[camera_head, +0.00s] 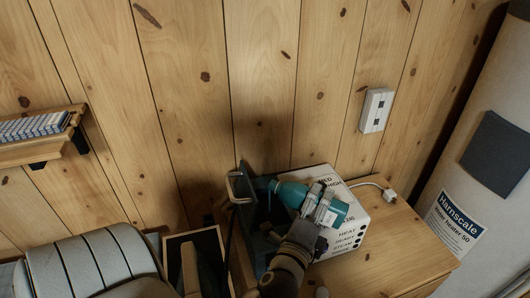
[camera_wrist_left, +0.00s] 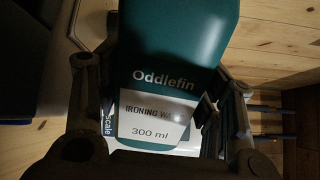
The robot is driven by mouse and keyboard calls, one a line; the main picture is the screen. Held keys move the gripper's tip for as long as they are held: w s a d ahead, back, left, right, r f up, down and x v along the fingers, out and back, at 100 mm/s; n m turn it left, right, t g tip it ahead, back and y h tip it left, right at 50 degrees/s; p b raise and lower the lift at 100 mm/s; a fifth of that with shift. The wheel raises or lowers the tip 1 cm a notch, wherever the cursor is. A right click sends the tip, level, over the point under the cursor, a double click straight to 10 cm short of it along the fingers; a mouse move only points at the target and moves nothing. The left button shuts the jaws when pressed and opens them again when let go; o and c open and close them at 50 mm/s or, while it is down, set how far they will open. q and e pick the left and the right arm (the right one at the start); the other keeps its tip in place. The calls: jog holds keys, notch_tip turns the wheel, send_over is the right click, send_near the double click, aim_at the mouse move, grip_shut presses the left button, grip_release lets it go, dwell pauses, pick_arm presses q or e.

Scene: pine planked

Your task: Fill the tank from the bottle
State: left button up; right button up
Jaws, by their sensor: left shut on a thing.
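The teal bottle (camera_head: 291,193) lies tipped nearly on its side, its narrow end to the left. A dark open-looking tank (camera_head: 262,215) stands at the station's left side, below the bottle's narrow end. Its inside and any water flow cannot be made out. My right gripper is not in view.
A cable runs to a plug (camera_head: 389,195).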

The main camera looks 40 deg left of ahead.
pick_arm(q)
jog(key=shift+a+r+n+p, duration=0.1)
jog(key=shift+r+n+p, duration=0.15)
jog(key=shift+n, duration=0.65)
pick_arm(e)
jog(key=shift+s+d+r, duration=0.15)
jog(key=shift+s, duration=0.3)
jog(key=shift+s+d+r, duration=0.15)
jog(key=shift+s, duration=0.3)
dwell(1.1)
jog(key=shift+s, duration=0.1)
